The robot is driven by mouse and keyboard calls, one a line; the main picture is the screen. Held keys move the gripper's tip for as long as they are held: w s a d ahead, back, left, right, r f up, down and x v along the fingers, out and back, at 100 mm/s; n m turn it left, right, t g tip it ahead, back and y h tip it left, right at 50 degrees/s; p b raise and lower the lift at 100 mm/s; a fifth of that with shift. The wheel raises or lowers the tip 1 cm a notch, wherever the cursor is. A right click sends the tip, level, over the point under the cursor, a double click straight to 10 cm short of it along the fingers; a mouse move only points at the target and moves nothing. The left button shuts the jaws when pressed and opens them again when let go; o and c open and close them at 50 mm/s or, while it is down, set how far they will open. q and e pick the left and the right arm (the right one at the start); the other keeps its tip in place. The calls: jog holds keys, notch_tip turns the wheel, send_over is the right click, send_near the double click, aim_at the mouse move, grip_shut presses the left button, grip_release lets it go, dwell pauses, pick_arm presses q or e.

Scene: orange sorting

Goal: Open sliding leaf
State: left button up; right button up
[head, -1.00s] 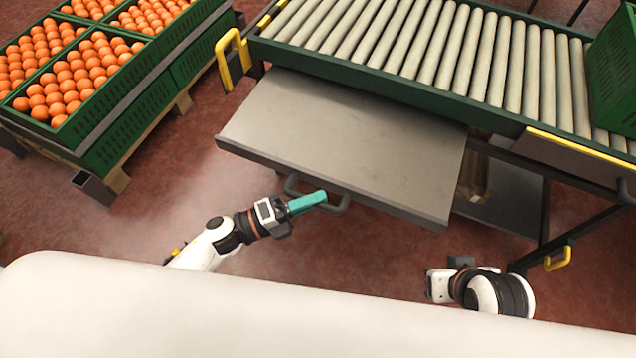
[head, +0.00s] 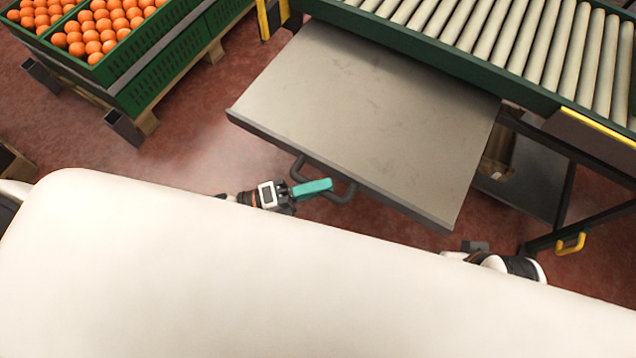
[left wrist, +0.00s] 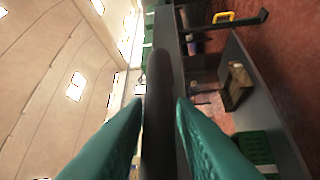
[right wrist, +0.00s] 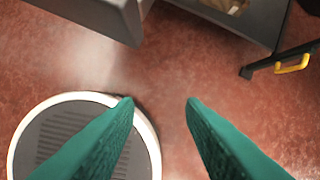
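The sliding leaf (head: 365,110) is a flat grey panel. It sticks out from under the roller conveyor toward me, with a large part of its top exposed. A dark bow handle (head: 347,194) sits on its front edge. My left gripper (head: 318,187), with teal fingers, is at this handle. In the left wrist view the dark handle bar (left wrist: 158,110) runs between the two fingers, which close against both sides. My right gripper (right wrist: 158,104) is open and empty over the floor in the right wrist view. A corner of the leaf (right wrist: 100,12) shows ahead of it.
The roller conveyor (head: 470,35) stands behind the leaf on dark legs. Green crates of oranges (head: 110,55) sit on a pallet at the upper left. A lower shelf (head: 530,180) with a box is at the right. The red floor between crates and leaf is clear.

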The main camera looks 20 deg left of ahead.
pick_arm(q)
jog(key=shift+o, duration=1.1)
jog(key=v, duration=1.2)
jog(key=shift+a, duration=0.1)
